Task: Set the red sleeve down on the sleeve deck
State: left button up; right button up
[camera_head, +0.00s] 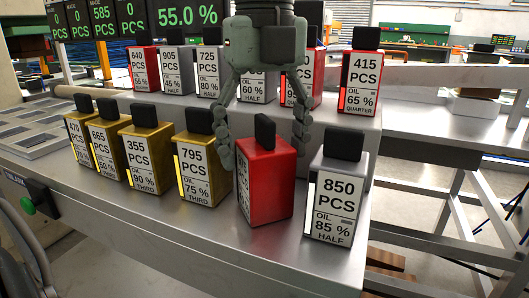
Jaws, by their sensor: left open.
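The red sleeve (268,190), a red block with a black knob on top, stands in the front row on the lower metal deck (130,222). It looks upright and is turned a little against its neighbours; its label side is partly hidden. My left gripper (262,138) is above it, pointing down, with its fingers spread open on either side of the knob. I cannot tell whether a finger touches the sleeve. My right gripper is not in view.
Gold sleeves (200,172) stand close on the left, and a silver sleeve (333,202) stands close on the right. A raised step (345,125) behind carries a row of red and silver sleeves, partly hidden by my gripper. The deck's front strip is clear.

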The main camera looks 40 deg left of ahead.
pick_arm(q)
notch_tip(320, 180, up, 10)
jog(key=shift+p, duration=0.5)
jog(key=shift+r, duration=0.3)
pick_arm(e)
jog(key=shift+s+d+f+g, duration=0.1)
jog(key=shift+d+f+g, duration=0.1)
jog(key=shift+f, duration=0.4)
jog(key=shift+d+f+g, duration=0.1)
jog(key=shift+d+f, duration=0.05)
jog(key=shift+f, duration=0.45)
